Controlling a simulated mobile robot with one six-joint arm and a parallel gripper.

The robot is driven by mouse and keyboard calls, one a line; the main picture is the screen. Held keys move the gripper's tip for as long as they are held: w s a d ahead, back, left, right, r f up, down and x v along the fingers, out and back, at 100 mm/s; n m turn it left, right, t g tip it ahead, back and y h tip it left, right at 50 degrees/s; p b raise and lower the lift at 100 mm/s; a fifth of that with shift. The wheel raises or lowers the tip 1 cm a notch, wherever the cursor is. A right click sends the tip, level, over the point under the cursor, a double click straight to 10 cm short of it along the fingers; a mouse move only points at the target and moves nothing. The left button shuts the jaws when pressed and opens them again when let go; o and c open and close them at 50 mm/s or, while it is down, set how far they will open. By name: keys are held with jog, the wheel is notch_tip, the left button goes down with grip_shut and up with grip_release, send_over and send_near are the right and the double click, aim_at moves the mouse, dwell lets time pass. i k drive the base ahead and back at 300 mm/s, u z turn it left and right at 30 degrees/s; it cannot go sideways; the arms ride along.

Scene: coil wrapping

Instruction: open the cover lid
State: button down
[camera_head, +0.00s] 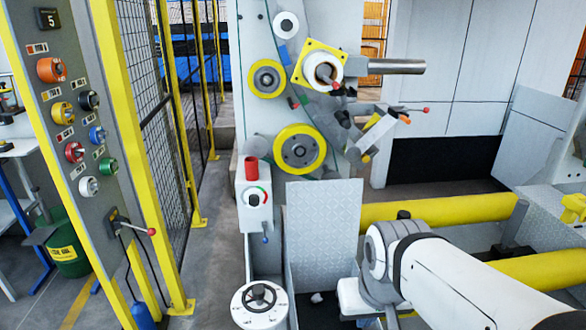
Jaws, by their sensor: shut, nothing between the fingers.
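No part is plainly marked as the cover lid, and I cannot tell which one it is. A grey tread-patterned metal plate (322,215) stands upright at the middle, behind my arm. A round white cap (258,318) with a dark handwheel-like knob sits at the bottom, left of the plate. My white arm comes in from the lower right and ends at a grey joint near the plate's lower right. Its end bends down toward the bottom edge, and my gripper's fingers do not show. Nothing is seen touching the plate or the cap.
A control box with a red cylinder (252,168) stands left of the plate. Behind it is a machine with yellow-rimmed rollers (299,149). Yellow rollers (430,210) lie at right.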

aim_at(324, 217)
jog(key=i, duration=0.85)
jog(key=u, duration=0.05)
